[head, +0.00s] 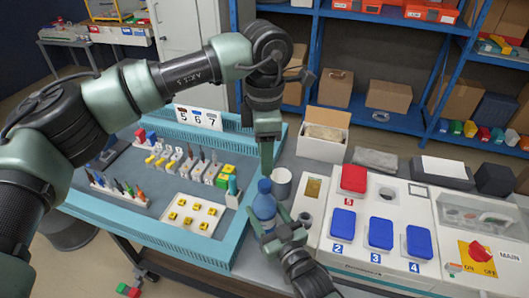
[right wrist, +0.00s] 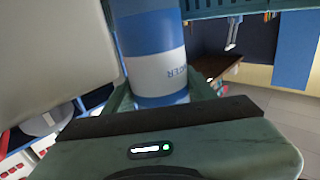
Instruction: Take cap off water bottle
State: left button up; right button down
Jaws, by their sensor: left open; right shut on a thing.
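A blue water bottle (head: 264,207) with a blue cap (head: 265,186) stands upright at the grey table's front middle. The bottle also fills the top centre of the right wrist view (right wrist: 157,70), with a white label band; its cap is out of that view. My right gripper (head: 273,232) is shut on the bottle's lower body. My left gripper (head: 267,165) points straight down just above the cap. It is open; its fingers overlap in the head view, and I cannot tell whether they touch the cap.
A grey cup (head: 281,183) stands close behind the bottle. A teal-rimmed tray (head: 175,245) with tools and yellow parts lies to the left. A white panel (head: 325,245) with blue and red buttons is at the right. An open box (head: 322,150) stands behind.

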aim_at(265, 183)
pick_arm(q)
jog(key=m, duration=0.4)
jog(key=shift+m, duration=0.4)
jog(key=m, duration=1.2)
jog(key=shift+m, duration=0.4)
jog(key=m, duration=0.5)
jog(key=shift+f, duration=4)
grip_shut()
